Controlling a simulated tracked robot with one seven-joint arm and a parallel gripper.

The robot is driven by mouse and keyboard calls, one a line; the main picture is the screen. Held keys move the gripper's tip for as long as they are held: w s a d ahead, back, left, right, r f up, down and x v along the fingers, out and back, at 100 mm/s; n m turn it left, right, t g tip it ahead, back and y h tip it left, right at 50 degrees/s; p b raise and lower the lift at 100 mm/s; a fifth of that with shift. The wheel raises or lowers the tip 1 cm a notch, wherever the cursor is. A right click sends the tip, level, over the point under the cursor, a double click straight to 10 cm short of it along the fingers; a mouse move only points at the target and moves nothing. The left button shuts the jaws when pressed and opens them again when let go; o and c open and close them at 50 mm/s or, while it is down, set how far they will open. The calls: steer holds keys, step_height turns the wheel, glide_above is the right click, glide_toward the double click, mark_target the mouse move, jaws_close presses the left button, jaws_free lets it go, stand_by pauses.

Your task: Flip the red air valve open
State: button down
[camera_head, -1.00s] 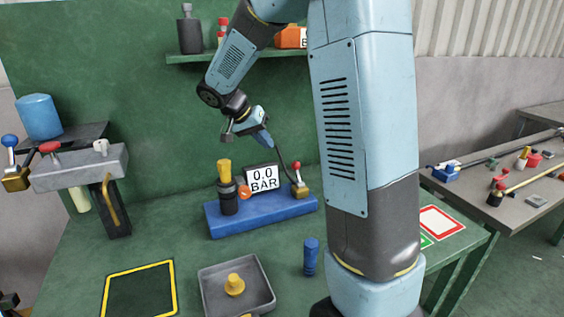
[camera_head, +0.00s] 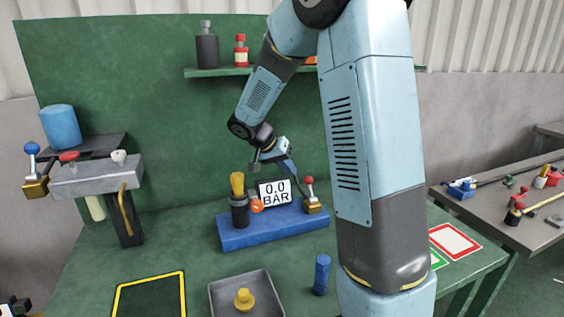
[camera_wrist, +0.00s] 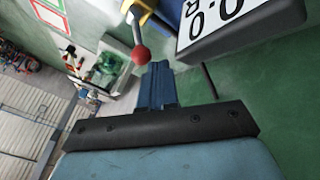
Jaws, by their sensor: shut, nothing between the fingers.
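The red air valve (camera_head: 313,206) is a brass block with a short lever topped by a red ball, at the right end of the blue base (camera_head: 275,230). Its lever stands nearly upright. The display (camera_head: 275,192) beside it reads 0.0 BAR. My gripper (camera_head: 291,172) is shut and empty, just left of and above the red ball. In the wrist view the blue fingers (camera_wrist: 160,66) show closed, with the red ball (camera_wrist: 140,54) just left of their tips. I cannot tell whether they touch. The valve body is mostly cut off at the top there.
A black cylinder with a yellow top (camera_head: 239,205) and an orange ball (camera_head: 257,206) are left of the display. A grey tray (camera_head: 270,285) and a blue cylinder (camera_head: 321,275) stand in front. A manifold (camera_head: 95,178) stands left. A thin dark hose runs behind the valve.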

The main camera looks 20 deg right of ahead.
mark_target(309, 185)
steer(key=shift+x, duration=1.95)
steer(key=shift+d, duration=0.15)
